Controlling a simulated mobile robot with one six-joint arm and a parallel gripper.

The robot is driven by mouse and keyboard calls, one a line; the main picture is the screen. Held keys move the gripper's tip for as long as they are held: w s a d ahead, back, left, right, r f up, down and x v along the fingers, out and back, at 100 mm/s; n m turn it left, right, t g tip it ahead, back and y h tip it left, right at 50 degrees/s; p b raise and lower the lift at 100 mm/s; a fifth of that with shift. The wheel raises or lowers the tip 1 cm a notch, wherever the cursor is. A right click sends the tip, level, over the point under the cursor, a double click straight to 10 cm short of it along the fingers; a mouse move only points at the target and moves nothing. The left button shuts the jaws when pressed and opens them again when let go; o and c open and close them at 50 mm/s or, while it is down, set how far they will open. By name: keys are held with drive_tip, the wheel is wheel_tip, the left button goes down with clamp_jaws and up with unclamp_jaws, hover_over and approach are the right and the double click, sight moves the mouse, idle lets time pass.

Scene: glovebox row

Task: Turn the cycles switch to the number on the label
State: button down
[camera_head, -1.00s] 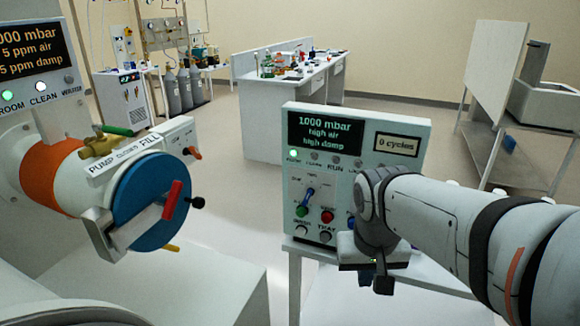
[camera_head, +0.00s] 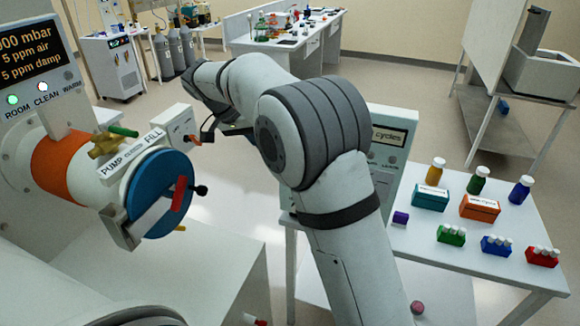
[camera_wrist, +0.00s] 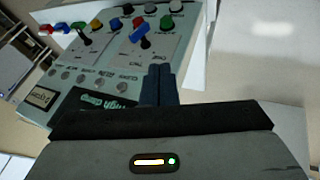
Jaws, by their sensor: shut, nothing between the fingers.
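In the wrist view the control panel (camera_wrist: 118,68) shows upside down. It bears a black-handled switch (camera_wrist: 85,38) and a blue-handled switch (camera_wrist: 140,32); the print beside them is too small to read. A framed label (camera_wrist: 40,97) sits at the panel's lower left there. In the head view that label (camera_head: 388,135) reads "cycles", with its left part hidden behind my arm, as is most of the panel (camera_head: 392,180). My gripper (camera_wrist: 160,70) is shut and empty, its fingers overlapping the panel's display edge in the wrist view; contact cannot be told.
A glovebox port with a blue door (camera_head: 160,195) and a pump/fill valve (camera_head: 120,150) is at left. The panel stands on a white table (camera_head: 475,230) with boxes, bottles and several small colored blocks at right. A bench (camera_head: 285,40) stands behind.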

drive_tip(key=d+f+p, duration=0.3)
drive_tip(key=d+f, duration=0.5)
drive_tip(key=f, duration=0.1)
idle(0.4)
